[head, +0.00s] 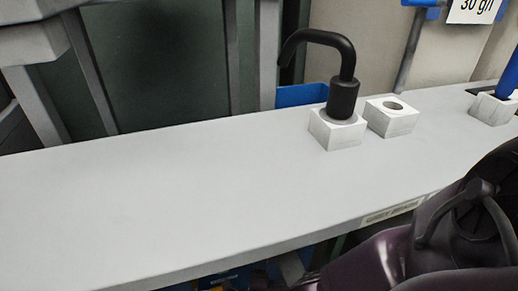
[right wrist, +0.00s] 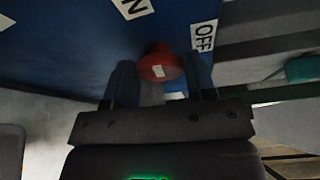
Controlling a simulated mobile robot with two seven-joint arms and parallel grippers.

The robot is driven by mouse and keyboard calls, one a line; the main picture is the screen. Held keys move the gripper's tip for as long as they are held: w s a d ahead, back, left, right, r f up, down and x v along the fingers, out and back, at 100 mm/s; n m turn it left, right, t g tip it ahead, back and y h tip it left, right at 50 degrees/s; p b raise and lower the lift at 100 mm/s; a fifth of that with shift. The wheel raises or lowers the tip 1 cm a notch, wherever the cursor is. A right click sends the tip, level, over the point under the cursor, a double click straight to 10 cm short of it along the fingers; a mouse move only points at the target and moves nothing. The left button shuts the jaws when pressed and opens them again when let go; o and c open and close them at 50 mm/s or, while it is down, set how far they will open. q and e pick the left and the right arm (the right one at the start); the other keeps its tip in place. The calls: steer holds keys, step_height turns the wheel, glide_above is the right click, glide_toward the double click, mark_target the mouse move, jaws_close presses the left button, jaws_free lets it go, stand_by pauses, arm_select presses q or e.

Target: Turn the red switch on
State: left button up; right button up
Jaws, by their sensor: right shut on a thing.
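The red switch (right wrist: 160,62) is a round red knob with a small white mark, on a blue panel (right wrist: 70,35) in the right wrist view. A white label reading OFF (right wrist: 204,36) is to its right, and a partly cut-off label ending in N (right wrist: 132,8) is above left. My right gripper (right wrist: 160,82) has its two dark fingers on either side of the knob and is shut on it. Which label the knob's mark points to is unclear. The switch is not in the head view, where my right arm shows at lower right. My left gripper is not in view.
A long white shelf (head: 150,200) crosses the head view, mostly bare on the left. It holds a white block with a black bent-handled tool (head: 343,90), an empty white block (head: 391,115), and another with a blue item (head: 508,80). A blue bin (head: 300,95) is behind.

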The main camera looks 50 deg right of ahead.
stand_by(0.3)
steer(key=o, duration=0.9)
